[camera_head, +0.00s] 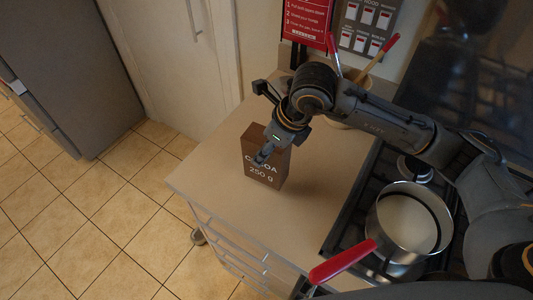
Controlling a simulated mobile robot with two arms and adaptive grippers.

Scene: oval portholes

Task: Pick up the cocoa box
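The cocoa box (264,174) is a brown carton marked "COCOA 250 g". It stands upright on the beige counter, near its left side. My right arm reaches in from the right, and my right gripper (266,151) is at the top of the box. One dark finger lies across the upper front face and covers part of the lettering. The other finger is not clearly seen, so I cannot tell whether the gripper is open or closed on the box. My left gripper is not in view.
A steel pot (408,222) stands on the dark stove (341,225) at the right. A red handle (342,262) juts out at the front. A container with red-tipped utensils (377,58) is partly hidden behind my arm. The counter (222,186) is bare around the box.

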